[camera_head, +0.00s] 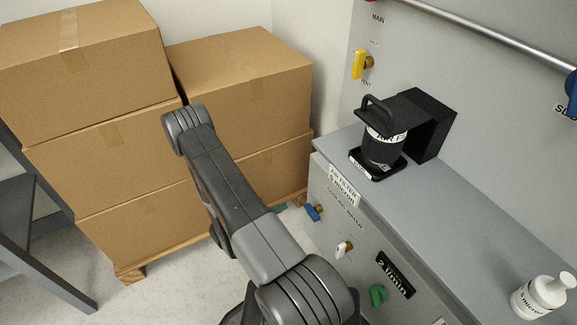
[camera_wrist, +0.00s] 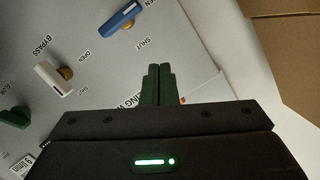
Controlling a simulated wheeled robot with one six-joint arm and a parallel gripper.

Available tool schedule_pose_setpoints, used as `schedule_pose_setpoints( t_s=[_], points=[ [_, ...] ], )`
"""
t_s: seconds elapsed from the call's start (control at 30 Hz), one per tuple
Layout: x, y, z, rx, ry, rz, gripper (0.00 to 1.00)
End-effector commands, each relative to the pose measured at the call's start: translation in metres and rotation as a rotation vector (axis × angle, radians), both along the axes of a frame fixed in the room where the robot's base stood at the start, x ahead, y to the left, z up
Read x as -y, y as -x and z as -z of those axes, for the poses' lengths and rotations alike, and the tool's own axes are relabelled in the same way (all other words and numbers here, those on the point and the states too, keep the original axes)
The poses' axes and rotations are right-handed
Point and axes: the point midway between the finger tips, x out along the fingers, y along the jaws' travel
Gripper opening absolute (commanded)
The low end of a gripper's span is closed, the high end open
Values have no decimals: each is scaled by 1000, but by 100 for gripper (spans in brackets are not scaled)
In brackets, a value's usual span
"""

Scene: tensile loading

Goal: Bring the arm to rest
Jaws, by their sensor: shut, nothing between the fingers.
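My gripper (camera_wrist: 158,84) shows in the wrist view, its two dark green fingers together with nothing between them. It faces the grey cabinet panel with the valve handles; how far it is from the panel I cannot tell. In the head view my arm reaches away toward the boxes and bends down. The gripper is mostly hidden behind the arm there, with perhaps a small green tip beside it.
Stacked cardboard boxes (camera_head: 240,80) stand on a pallet behind my arm. The grey cabinet (camera_head: 440,215) at right carries a black filter canister (camera_head: 383,150) and a white bottle (camera_head: 540,297). Its front has blue (camera_head: 313,212), white (camera_head: 344,248) and green (camera_head: 378,295) handles. A dark frame stands left.

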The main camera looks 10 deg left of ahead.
Motion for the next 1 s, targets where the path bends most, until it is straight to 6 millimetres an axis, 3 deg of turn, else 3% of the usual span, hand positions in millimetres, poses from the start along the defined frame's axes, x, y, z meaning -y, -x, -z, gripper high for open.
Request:
schedule_pose_setpoints(
  t_s=[0.43,1.0],
  points=[
    [6,-4,2,0,0,1,0],
    [63,-44,21,0,0,4,0]
  ],
)
